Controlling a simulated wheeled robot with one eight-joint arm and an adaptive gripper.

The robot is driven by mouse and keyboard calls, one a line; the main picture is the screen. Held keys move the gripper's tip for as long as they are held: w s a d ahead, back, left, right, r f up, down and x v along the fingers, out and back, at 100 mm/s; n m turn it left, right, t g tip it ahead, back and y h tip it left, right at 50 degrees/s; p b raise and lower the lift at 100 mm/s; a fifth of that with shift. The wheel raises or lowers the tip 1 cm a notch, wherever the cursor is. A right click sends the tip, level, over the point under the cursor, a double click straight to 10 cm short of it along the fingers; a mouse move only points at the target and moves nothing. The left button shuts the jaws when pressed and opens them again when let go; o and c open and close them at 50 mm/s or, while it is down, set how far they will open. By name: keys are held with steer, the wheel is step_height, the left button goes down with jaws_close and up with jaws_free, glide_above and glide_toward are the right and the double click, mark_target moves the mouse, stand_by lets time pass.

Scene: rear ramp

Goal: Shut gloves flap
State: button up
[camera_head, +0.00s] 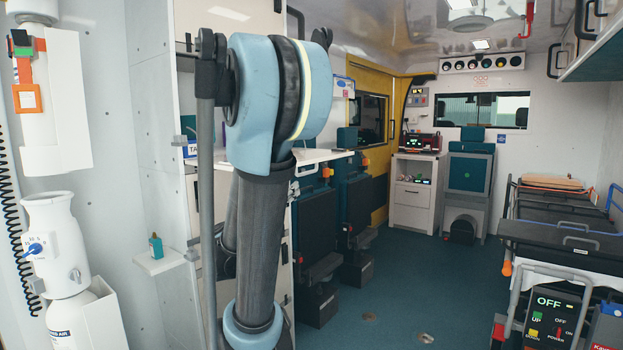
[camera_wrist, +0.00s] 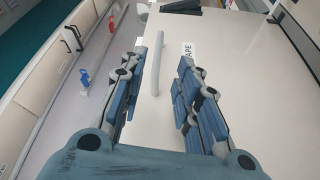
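My gripper (camera_wrist: 160,95) is in the wrist view, with its two blue-and-grey fingers spread apart and nothing between them. Below and beyond it is a broad white panel (camera_wrist: 245,60) with a grey bar handle (camera_wrist: 157,62), which lies between the fingers in the picture. A label on the panel, partly covered by the right finger, ends in "APE". No gloves label is readable, so I cannot tell which panel is the gloves flap. In the head view, a white panel (camera_head: 322,156) juts out level behind my arm, with a handle under it. My gripper is hidden there.
In the head view, a white cabinet wall (camera_head: 155,90) stands left of my arm. Dark folded seats (camera_head: 318,225) stand behind it. A stretcher (camera_head: 560,240) is at right.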

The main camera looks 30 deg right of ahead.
steer(key=shift+x, duration=4.25)
